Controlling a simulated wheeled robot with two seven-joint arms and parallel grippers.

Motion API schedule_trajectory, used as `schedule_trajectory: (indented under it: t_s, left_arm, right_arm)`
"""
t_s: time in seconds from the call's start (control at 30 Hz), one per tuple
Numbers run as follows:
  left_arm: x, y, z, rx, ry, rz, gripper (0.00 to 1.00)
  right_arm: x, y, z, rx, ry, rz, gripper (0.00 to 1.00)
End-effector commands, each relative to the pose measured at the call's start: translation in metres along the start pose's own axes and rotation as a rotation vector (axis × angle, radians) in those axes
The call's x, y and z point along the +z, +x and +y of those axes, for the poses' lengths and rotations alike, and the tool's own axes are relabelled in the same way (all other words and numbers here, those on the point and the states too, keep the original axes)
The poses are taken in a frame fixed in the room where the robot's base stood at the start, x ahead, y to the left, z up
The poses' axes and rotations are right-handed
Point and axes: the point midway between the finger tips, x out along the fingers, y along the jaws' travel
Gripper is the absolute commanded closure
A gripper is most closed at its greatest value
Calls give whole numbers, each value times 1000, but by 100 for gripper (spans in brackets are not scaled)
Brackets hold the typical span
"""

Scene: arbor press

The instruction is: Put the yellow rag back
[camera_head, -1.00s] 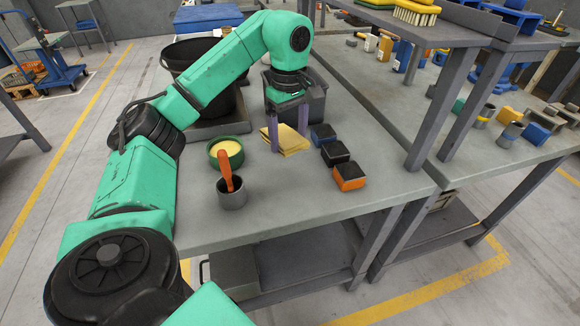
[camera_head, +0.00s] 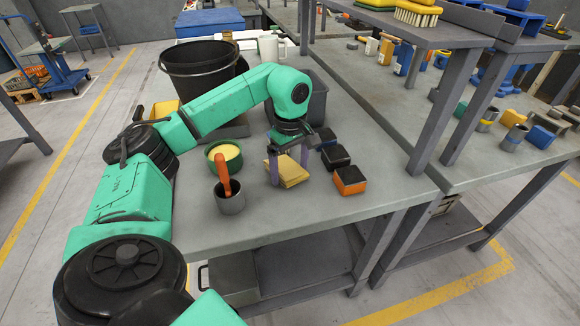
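The yellow rag (camera_head: 290,174), a folded flat pad, is at the middle of the near grey bench, right of the green bowl. My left gripper (camera_head: 289,174) points down over it, with one purple finger on each side of the rag. The fingers appear closed on it. Whether the rag touches the bench or hangs just above it is hard to tell. My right gripper is not in view.
A green bowl (camera_head: 224,154) and a grey cup (camera_head: 231,199) with an orange-handled tool stand left of the rag. Orange and dark blocks (camera_head: 350,180) sit close on its right. A black bucket (camera_head: 200,70) and grey bin (camera_head: 316,100) stand behind. The bench front is clear.

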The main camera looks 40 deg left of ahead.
Motion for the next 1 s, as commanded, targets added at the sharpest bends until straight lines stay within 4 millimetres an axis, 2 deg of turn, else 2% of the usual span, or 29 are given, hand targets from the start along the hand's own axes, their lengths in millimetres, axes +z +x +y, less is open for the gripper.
schedule_trajectory:
  t_s: [0.17,0.27,0.47,0.53,0.63,0.73,1.0]
  left_arm:
    - [0,-7,0,2,0,0,0]
    - [0,-22,1,3,1,0,0]
    - [0,-73,2,7,1,0,0]
    - [0,-98,1,5,0,1,0]
    - [0,-118,0,2,0,1,0]
    - [0,-124,0,1,-1,1,0]
    - [0,-122,0,0,-1,0,0]
  right_arm:
    - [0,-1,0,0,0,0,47]
    - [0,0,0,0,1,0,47]
    - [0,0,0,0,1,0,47]
    - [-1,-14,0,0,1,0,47]
    - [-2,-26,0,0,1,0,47]
    - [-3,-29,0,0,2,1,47]
    - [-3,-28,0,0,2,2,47]
